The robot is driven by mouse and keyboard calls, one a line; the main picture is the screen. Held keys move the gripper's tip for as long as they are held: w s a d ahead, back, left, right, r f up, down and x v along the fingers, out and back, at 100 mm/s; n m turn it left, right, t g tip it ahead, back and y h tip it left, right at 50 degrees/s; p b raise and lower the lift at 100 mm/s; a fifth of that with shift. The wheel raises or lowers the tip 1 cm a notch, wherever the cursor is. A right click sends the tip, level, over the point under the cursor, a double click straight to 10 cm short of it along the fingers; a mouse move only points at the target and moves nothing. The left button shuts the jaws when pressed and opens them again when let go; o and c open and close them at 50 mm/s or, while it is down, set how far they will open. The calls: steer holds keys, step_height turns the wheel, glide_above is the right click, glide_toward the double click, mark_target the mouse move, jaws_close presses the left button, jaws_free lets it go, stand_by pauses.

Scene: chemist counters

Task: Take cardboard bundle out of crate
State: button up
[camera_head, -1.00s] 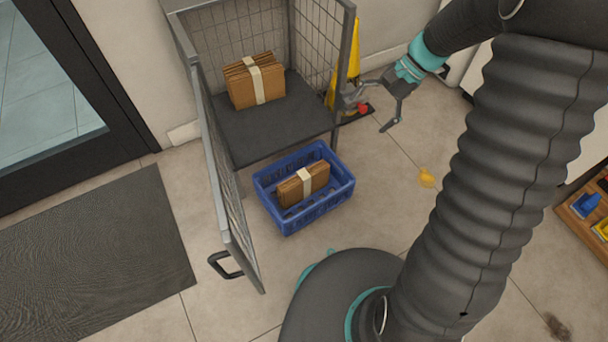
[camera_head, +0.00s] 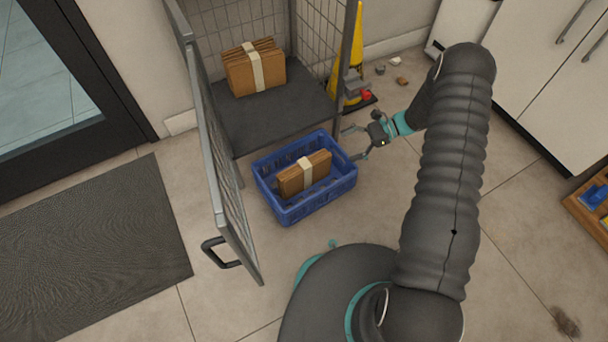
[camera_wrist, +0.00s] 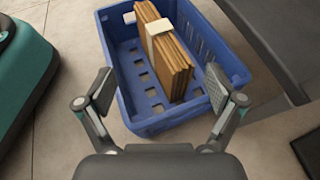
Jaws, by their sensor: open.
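The cardboard bundle (camera_head: 292,179), brown sheets with a pale band around them, stands on edge inside the blue crate (camera_head: 314,210) on the floor. In the wrist view the bundle (camera_wrist: 172,68) rises between the walls of the crate (camera_wrist: 128,88), with bare slotted floor beside it. My gripper (camera_head: 356,143) is open and empty at the crate's right side. In the wrist view its two fingers (camera_wrist: 158,88) spread apart at the crate's near end, with the bundle beyond them and not touched.
A wire cage trolley (camera_head: 275,117) with its door (camera_head: 222,170) swung open stands behind the crate and holds another cardboard bundle (camera_head: 256,70). A yellow floor sign (camera_head: 348,50) and small litter (camera_head: 402,81) are behind my gripper. A dark mat (camera_head: 95,245) lies left.

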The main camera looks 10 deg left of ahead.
mark_target(307, 162)
steer(key=x, duration=1.3)
steer(key=shift+a+b, duration=0.35)
steer(key=shift+b, duration=0.05)
jaws_close()
